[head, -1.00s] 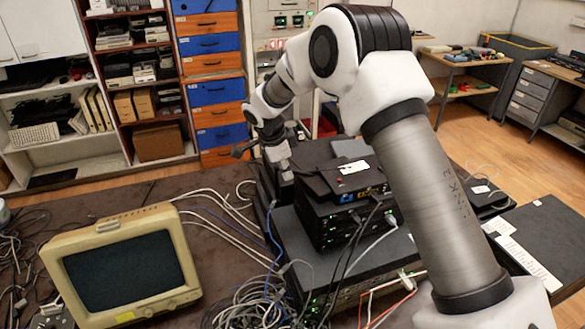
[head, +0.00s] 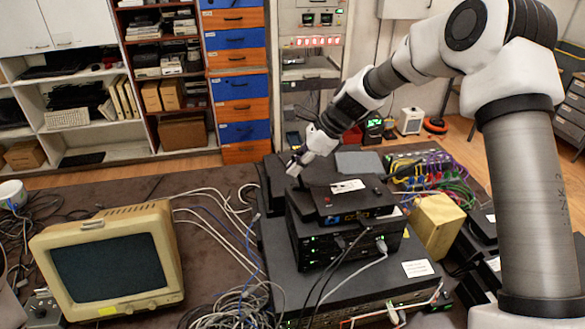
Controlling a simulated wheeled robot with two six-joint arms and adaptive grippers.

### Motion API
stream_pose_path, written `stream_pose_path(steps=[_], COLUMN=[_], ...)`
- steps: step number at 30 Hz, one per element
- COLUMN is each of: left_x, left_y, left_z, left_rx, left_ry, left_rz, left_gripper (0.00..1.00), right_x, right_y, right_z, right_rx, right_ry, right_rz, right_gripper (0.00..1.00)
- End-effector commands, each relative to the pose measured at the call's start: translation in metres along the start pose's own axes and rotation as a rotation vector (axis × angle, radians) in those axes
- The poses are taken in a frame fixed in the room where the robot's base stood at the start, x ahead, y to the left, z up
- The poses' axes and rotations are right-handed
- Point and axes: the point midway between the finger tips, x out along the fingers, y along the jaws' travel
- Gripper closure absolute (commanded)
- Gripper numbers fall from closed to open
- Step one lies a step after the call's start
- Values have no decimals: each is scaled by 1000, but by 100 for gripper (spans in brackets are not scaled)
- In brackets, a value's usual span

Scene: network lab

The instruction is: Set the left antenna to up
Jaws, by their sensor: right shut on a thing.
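The router (head: 350,205) is a flat black box with a white label on top. It sits on a stack of black network units. My right gripper (head: 296,167) is at the router's left back corner, its jaws closed and pointing down. It is shut on a thin dark part there, which looks like the left antenna. The jaws and the dark background hide most of that part, so its angle is hard to tell. My left gripper is out of view.
A beige monitor (head: 105,265) stands at the left. Loose cables (head: 240,300) lie between it and the stack. A yellowish box (head: 436,225) stands right of the router, with colourful cables behind it.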

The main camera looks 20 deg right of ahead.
Motion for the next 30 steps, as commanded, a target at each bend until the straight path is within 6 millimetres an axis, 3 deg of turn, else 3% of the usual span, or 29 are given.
stream_pose_path(steps=[9,24,25,26,27,30], left_x=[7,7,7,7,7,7], left_y=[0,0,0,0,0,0], left_z=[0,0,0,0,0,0], left_rx=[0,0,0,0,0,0], left_ry=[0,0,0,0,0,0], left_rz=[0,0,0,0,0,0], left_gripper=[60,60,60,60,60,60], right_x=[-4,-5,-5,-5,-5,-6], right_y=[0,0,0,0,0,0], right_z=[-11,-12,-12,-12,-12,-11], right_rx=[18,22,22,22,22,21], right_ry=[-115,-131,-131,-131,-131,-132], right_rz=[24,29,29,29,28,26], right_gripper=[100,100,79,69,63,63])
